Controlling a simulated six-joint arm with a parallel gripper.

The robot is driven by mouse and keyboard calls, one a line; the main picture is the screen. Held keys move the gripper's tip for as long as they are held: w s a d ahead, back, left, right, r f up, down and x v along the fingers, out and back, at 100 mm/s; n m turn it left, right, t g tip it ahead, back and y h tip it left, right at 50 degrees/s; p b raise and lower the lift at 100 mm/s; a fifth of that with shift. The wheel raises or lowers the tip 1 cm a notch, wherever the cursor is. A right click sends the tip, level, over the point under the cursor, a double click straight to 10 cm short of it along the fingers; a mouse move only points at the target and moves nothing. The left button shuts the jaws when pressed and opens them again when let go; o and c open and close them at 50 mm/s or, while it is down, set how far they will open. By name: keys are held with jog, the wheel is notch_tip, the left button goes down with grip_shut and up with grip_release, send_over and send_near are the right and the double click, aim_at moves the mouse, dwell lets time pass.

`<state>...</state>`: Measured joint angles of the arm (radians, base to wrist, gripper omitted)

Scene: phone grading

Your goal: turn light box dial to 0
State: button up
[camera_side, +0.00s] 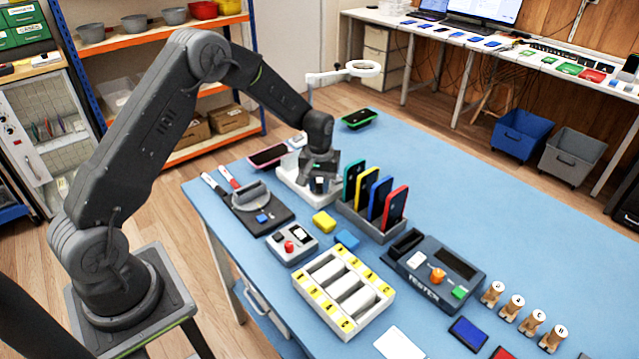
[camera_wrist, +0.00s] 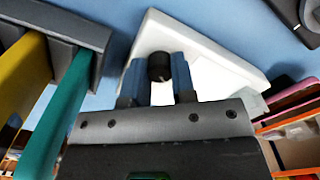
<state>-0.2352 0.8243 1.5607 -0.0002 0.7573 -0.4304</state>
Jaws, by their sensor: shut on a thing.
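The light box (camera_side: 294,183) is a white box on the blue table, below my arm's end in the side view. In the wrist view its white top (camera_wrist: 205,60) fills the middle. The dial (camera_wrist: 159,66) is a small black round knob on that box, seen between my fingertips. My gripper (camera_wrist: 158,72) points down over the box, with its two blue-grey fingers shut on the dial from both sides. It also shows in the side view (camera_side: 319,184), where it hides much of the box. I cannot read any dial marks.
A grey rack (camera_side: 372,222) with several colored phones stands close to the right of my gripper. A pink-edged phone (camera_side: 268,155) lies behind the box.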

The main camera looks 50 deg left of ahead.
aim_at(320, 185)
jog(key=shift+n, duration=0.6)
jog(key=o, duration=0.9)
notch_tip(320, 185, up, 14)
jog(key=shift+f, duration=0.1)
dwell(0.4)
